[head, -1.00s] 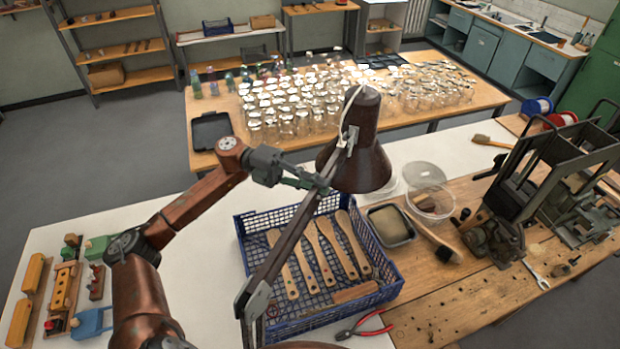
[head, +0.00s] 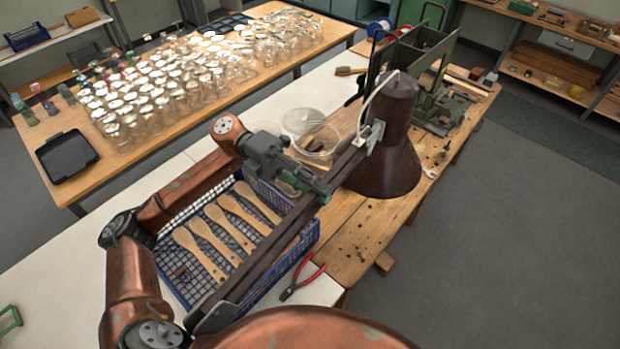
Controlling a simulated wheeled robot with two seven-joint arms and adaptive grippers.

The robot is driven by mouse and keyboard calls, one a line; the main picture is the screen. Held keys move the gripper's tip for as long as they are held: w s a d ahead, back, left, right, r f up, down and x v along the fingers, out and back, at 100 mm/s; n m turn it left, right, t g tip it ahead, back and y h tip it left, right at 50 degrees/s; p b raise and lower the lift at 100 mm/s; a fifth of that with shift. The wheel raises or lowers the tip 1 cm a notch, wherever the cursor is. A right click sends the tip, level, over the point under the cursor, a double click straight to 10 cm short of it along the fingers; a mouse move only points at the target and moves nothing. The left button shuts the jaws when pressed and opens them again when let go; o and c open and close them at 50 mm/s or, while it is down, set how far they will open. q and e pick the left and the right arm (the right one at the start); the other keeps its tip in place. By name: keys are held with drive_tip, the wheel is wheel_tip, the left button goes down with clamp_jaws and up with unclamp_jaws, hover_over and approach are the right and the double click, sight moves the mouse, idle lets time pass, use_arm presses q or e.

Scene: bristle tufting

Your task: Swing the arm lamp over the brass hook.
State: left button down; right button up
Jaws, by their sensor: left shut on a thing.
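The arm lamp has a dark brown shade (head: 385,150) and a long dark bar arm (head: 255,255), seen in the head view. The shade hangs over the wooden workbench, in front of the metal press from this view. My left gripper (head: 312,188) is shut on the lamp's arm, a little below the shade. I cannot make out the brass hook; the shade and lamp arm hide part of the bench. My right gripper is not in view.
A blue crate (head: 308,240) with wooden brush handles stands below my left arm. Red pliers (head: 303,278) lie beside it. Glass jars (head: 185,85) crowd the back table. The floor at right is clear.

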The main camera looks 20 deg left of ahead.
use_arm(q)
drive_tip(key=shift+s+d+g, duration=0.15)
drive_tip(key=shift+d+g, duration=0.15)
drive_tip(key=shift+d, duration=0.15)
drive_tip(key=c, duration=1.9)
unclamp_jaws()
drive_tip(key=shift+c, duration=0.2)
drive_tip(key=v, duration=1.2)
drive_tip(key=shift+r, duration=0.15)
